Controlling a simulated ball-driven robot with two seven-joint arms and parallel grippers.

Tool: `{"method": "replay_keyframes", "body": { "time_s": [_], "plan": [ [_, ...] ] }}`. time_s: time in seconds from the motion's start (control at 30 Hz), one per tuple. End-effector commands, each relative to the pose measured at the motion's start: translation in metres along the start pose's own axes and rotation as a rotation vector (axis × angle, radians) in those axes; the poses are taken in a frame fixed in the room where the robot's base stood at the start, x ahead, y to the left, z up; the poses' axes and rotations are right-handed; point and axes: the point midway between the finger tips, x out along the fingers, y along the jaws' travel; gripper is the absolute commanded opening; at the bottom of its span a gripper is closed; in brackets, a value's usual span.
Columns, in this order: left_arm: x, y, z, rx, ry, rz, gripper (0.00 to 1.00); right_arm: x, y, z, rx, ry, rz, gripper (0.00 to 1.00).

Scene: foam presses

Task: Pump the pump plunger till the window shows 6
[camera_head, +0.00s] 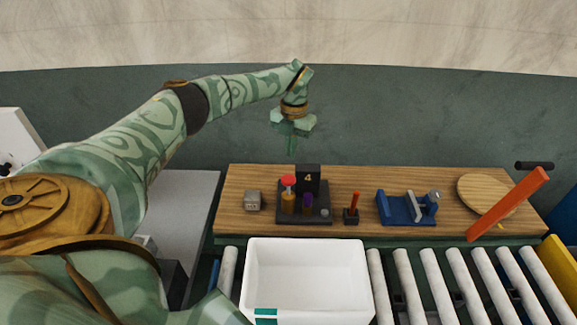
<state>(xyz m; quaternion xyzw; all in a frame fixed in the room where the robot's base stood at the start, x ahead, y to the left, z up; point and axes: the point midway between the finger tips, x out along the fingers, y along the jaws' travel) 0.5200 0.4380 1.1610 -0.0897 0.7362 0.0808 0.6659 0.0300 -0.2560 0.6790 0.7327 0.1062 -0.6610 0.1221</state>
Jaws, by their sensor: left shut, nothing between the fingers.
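The pump unit (318,214) stands on the wooden bench with a dark base. Its plunger has a red cap (288,181) on top of a yellow-brown body, and a purple post stands beside it. The black window panel (308,178) behind shows the number 4. My left gripper (292,150) is shut and empty, pointing down. In the picture it appears above the red cap, apart from it. My right gripper is not in view.
On the bench (350,180) are a small grey block (253,200), a red-handled lever (352,212), a blue vise-like fixture (406,207), a round wooden board (485,194) and a long orange bar (508,204). A white bin (307,246) stands in front on the rollers (435,280).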

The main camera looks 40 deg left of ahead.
Motion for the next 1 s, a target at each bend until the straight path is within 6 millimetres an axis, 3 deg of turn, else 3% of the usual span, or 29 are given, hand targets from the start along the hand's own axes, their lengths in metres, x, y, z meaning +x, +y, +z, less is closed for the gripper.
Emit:
{"method": "replay_keyframes", "body": {
  "time_s": [0.5, 1.0],
  "plan": [
    [0.063, 0.001, 0.000, -0.001, 0.002, 0.001, 0.00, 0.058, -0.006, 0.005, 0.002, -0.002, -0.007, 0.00],
    [0.067, 0.000, 0.000, -0.001, 0.001, 0.001, 0.00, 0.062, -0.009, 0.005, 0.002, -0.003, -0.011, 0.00]
  ]
}}
